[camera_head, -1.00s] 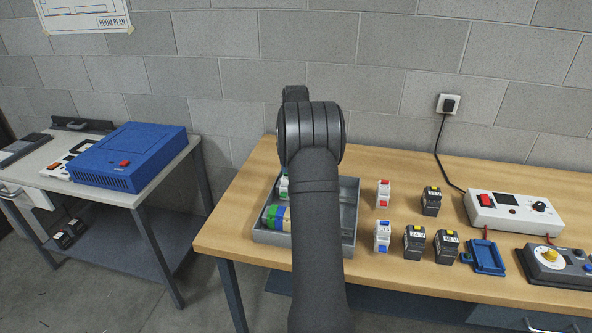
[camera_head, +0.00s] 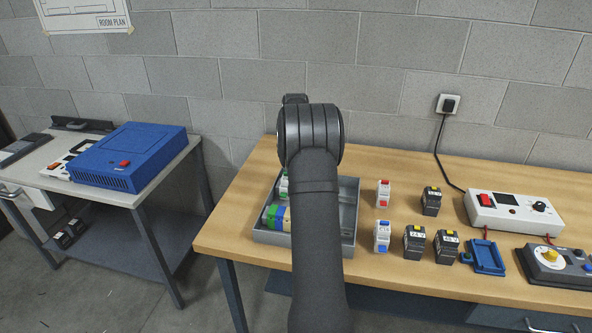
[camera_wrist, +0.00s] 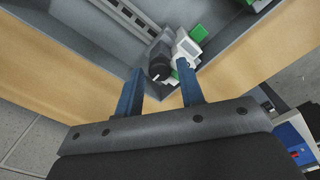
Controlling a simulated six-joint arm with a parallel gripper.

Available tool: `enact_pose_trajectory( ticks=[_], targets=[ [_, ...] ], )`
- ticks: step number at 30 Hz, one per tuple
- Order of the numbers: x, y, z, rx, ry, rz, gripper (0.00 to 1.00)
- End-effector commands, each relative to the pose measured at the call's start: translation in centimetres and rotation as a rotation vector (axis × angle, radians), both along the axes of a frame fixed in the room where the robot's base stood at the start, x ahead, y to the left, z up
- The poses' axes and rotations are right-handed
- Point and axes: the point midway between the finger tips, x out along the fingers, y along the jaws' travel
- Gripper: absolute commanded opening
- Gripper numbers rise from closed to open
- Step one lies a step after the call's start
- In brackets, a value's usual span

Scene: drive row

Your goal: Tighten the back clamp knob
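In the wrist view a round black knob (camera_wrist: 159,69) with a small white mark sits in the grey tray near its corner, close to the end of a slotted metal rail (camera_wrist: 122,18). I take it for the back clamp knob. My gripper (camera_wrist: 160,68) has two blue fingers spread apart, and the knob shows between their tips. I cannot tell whether the fingers touch it. A white and green block (camera_wrist: 186,47) lies right beside the knob, close to the right fingertip. In the head view my arm hides the gripper and knob.
The grey tray (camera_head: 349,222) stands on the wooden bench (camera_head: 400,190), its walls close around the fingers. To its right stand several small modules, a blue holder (camera_head: 487,257) and a white power unit (camera_head: 514,211). A blue box (camera_head: 130,155) sits on the left table.

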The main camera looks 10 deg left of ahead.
Motion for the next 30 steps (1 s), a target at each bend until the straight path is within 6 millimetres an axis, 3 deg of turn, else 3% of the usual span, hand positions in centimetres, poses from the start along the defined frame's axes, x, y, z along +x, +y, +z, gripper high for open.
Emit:
enact_pose_trajectory(
  ticks=[1, 3, 4, 25, 30],
  targets=[
    [0.00, 0.00, 0.00, 0.000, 0.000, 0.000, 0.25],
    [0.00, 0.00, 0.00, 0.000, 0.000, 0.000, 0.12],
    [0.00, 0.00, 0.00, 0.000, 0.000, 0.000, 0.10],
    [-0.05, 0.66, 0.00, 0.004, 0.000, 0.001, 0.10],
    [-0.09, 0.72, 0.00, 0.003, 0.001, -0.098, 0.10]
  ],
)
